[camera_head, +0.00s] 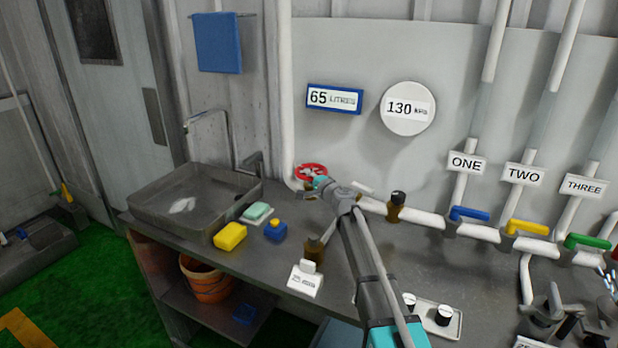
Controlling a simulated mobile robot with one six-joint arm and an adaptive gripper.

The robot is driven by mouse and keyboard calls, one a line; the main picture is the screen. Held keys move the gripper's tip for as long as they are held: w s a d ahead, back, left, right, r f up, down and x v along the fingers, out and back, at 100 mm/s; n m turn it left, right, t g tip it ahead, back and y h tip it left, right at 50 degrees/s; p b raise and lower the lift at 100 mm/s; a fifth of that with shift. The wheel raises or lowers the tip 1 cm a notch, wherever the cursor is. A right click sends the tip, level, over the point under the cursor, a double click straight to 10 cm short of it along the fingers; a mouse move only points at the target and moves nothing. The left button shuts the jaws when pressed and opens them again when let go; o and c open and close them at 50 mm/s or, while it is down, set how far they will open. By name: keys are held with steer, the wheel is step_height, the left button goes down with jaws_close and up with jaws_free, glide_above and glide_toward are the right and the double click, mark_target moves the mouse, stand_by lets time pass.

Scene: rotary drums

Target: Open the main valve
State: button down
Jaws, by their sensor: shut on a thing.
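The main valve appears to be the red round handwheel (309,169) on the white pipe at the wall, right of the sink. My arm reaches up from the bottom of the view to it. My gripper (308,187) is at the wheel's lower front edge and is shut on it. The gripper is small in the picture, so the exact grip on the rim is hard to make out. Part of the wheel's lower side is hidden behind my gripper.
A grey sink (150,207), a yellow sponge (230,236) and a blue-and-yellow item (275,231) are on the left of the counter. Blue (469,213), yellow (527,226) and green (587,241) lever valves line the right pipes. A small brown bottle (313,250) stands near my arm.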

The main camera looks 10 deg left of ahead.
steer(key=shift+d+n+g+y, duration=0.15)
steer(key=shift+n+g+y, duration=0.45)
steer(key=shift+g+y, duration=0.1)
steer(key=shift+d+n+g+y, duration=0.15)
steer(key=shift+n+g+y, duration=0.45)
steer(key=shift+g, duration=0.1)
steer(key=c, duration=0.6)
jaws_free()
steer(key=shift+o, duration=0.2)
steer(key=v, duration=1.2)
